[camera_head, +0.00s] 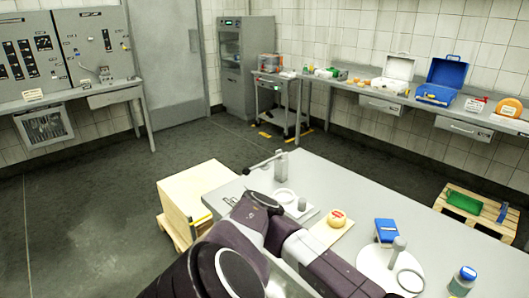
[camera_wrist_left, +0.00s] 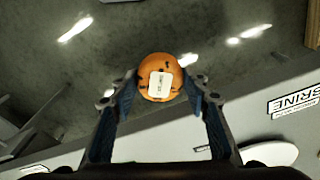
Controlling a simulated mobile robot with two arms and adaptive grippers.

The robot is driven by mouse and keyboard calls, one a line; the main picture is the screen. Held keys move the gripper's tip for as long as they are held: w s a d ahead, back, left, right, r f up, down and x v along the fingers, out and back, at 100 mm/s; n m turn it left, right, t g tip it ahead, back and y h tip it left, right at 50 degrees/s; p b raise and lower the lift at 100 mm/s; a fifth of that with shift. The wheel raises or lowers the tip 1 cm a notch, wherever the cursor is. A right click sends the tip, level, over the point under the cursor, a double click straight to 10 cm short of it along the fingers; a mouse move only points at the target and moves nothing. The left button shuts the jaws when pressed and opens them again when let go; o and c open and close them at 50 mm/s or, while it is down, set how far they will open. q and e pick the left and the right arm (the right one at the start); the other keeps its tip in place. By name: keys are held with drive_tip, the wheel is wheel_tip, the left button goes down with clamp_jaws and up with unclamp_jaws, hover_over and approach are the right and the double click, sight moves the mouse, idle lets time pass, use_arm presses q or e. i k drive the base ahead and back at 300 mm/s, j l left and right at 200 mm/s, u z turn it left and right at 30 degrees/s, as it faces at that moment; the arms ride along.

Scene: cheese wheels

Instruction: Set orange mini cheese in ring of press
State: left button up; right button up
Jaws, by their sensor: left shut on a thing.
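In the left wrist view my left gripper (camera_wrist_left: 160,88) is shut on a round orange mini cheese (camera_wrist_left: 151,65) with a white label, held between its two blue fingertips. The gripper and this cheese do not show in the head view; only my left arm crosses the lower middle there. In the head view a press with a lever and grey post (camera_head: 280,165) stands at the table's far left corner. A pale ring (camera_head: 285,195) lies in front of that post, partly beside my arm. My right gripper is in neither view.
On the grey table (camera_head: 345,185), a yellow-orange cheese with a red label (camera_head: 337,216) sits on a wooden board.

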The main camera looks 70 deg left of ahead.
sight(284, 197)
drive_tip(key=k+j+u, duration=0.2)
drive_tip(key=j, duration=0.55)
drive_tip(key=k+j+u, duration=0.2)
drive_tip(key=j, duration=0.55)
drive_tip(key=j+u, duration=0.25)
drive_tip(key=j, duration=0.5)
